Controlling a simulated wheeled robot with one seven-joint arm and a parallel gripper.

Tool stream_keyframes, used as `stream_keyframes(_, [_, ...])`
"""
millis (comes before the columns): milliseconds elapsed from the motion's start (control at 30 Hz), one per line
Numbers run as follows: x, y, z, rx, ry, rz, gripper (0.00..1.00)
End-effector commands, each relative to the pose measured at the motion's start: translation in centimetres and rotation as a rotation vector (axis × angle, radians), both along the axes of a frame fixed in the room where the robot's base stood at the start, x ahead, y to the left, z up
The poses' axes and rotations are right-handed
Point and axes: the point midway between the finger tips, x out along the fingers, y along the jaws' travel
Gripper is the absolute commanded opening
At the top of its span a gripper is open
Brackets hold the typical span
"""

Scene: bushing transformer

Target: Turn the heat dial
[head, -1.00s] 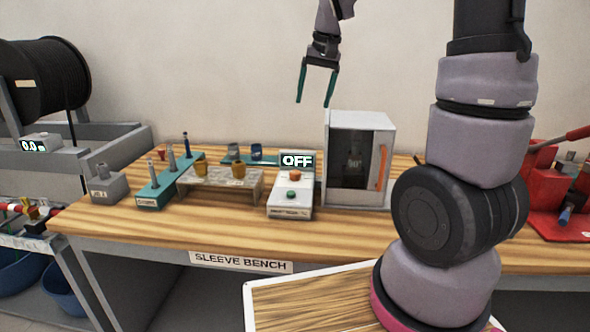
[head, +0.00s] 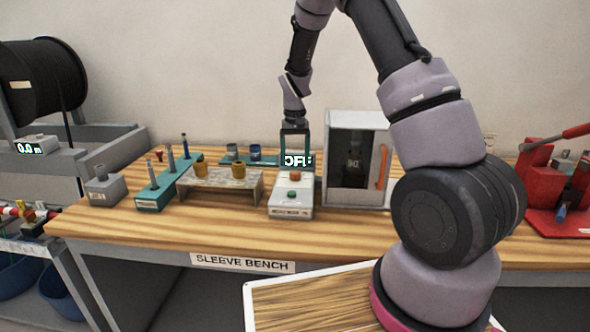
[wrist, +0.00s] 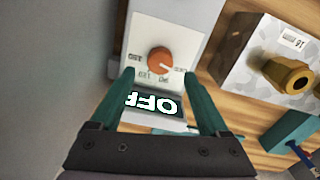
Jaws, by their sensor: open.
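The heat dial (wrist: 160,61) is a round orange knob with a white mark on a pale control box, with printed settings around it. In the head view the dial (head: 295,176) sits on the box (head: 291,209) above a green button (head: 293,194). A display (wrist: 152,103) on the box reads OFF, upside down in the wrist view. My gripper (wrist: 160,72) is open, its green fingers reaching down over the display. The fingertips are to either side of the dial in the wrist view.
A white cabinet (head: 341,116) with an orange handle stands right of the box. A speckled stand (head: 218,181) with brass cups is to the left, beside a green peg rack (head: 153,197). The wooden bench front (head: 180,236) is clear.

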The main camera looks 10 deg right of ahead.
Motion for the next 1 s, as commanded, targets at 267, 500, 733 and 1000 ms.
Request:
stream_keyframes(267, [0.0, 0.0, -3.7, 0.001, 0.000, 0.000, 0.79])
stream_keyframes(500, [0.0, 0.0, -4.2, 0.001, -0.001, 0.000, 0.79])
stream_keyframes(733, [0.0, 0.0, -4.2, 0.001, -0.001, 0.000, 0.41])
stream_keyframes(1000, [0.0, 0.0, -4.2, 0.001, -0.001, -0.004, 0.00])
